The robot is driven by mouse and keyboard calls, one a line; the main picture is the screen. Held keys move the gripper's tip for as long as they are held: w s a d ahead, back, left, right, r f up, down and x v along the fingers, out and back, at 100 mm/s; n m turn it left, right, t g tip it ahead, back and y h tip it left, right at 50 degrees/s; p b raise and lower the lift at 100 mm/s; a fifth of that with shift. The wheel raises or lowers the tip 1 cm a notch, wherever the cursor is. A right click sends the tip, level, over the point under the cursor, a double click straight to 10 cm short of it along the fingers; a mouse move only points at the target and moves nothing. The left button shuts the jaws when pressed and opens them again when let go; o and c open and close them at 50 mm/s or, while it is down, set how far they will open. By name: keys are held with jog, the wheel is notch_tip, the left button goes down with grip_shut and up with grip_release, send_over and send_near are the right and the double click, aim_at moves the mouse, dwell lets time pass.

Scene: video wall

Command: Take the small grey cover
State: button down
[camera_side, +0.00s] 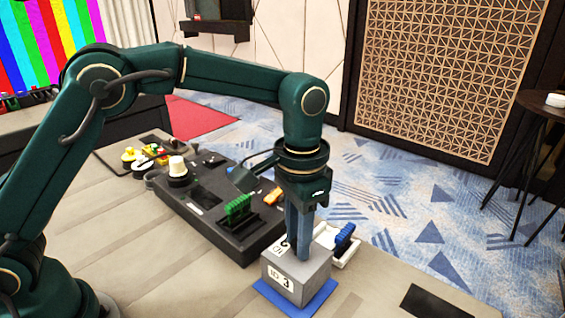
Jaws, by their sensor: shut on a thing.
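A small grey box-shaped piece labelled "ID 3" (312,277), the only thing here that fits the small grey cover, sits on or just over a blue square plate (322,298) near the front of the table. My gripper (299,250) points straight down at its top. The blue-grey fingers are shut at the top of the grey piece, and the exact grip between them is hidden. I cannot tell whether the grey piece is lifted off the blue plate.
A white tray with a blue clip-like part (344,238) stands right behind the grey piece. A black task board (210,222) to the left carries a green part (238,209), an orange part (272,196) and a white knob (177,166). The front left wooden table (165,255) is clear.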

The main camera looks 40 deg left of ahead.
jog(key=shift+r, duration=1.95)
